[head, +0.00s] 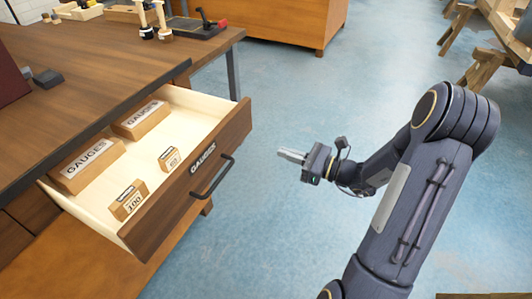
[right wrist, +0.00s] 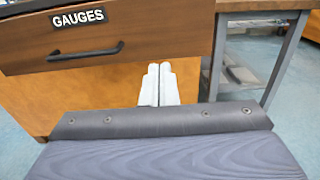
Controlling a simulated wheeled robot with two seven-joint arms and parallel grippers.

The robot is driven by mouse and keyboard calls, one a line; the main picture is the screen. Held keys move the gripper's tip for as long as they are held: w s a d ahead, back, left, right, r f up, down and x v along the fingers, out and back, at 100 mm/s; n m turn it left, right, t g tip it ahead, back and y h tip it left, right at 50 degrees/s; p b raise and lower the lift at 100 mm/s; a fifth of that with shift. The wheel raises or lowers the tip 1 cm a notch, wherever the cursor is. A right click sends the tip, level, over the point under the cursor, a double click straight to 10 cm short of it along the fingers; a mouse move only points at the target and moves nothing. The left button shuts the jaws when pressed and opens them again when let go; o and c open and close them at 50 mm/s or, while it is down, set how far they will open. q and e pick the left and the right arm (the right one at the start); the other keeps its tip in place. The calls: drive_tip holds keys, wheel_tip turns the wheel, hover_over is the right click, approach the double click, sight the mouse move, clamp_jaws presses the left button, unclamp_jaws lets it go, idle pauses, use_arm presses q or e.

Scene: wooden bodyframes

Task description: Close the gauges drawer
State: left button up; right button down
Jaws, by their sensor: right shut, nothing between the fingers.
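The gauges drawer (head: 190,190) is pulled out of the workbench at the left of the head view. Its front carries a GAUGES label and a black bar handle (head: 213,178). Inside lie two larger wooden GAUGES blocks (head: 88,163) and two small wooden blocks (head: 130,200). My right gripper (head: 282,154) is to the right of the drawer front, apart from it, with its fingers shut and empty. In the right wrist view the drawer front (right wrist: 150,38) is ahead, at the upper left of the closed fingers (right wrist: 159,78). My left gripper is not in view.
The workbench top (head: 60,75) holds wooden pieces and a black tool tray (head: 190,27) at the back. A metal bench leg (head: 233,75) stands beyond the drawer. Sawhorses are at the upper right. Blue floor (head: 300,100) around my right gripper is clear.

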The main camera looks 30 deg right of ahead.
sight(234, 137)
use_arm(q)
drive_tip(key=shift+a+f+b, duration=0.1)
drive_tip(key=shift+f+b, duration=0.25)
use_arm(e)
drive_tip(key=x, duration=1.3)
drive_tip(key=shift+a+r, duration=0.15)
drive_tip(key=shift+a, duration=0.05)
